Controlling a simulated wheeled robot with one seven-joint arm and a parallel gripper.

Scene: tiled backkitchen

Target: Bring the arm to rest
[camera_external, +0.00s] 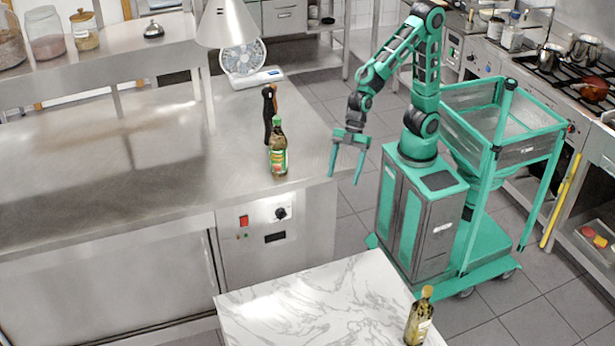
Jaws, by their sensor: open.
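My gripper (347,166) hangs at the end of my bent arm, fingers pointing down. It is open, with nothing between the fingers. It is in the air by the right end of the steel counter (120,170). My arm rises from the base, bends at the top and reaches left and down. A green-labelled bottle (278,150) stands upright on the counter, left of my gripper and apart from it.
A dark pepper mill (268,112) stands behind the bottle, near a scale (258,77). A second bottle (418,318) stands on the marble table (315,305) in front. A stove (575,75) is at the right. Tiled floor (345,235) shows between counter and base.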

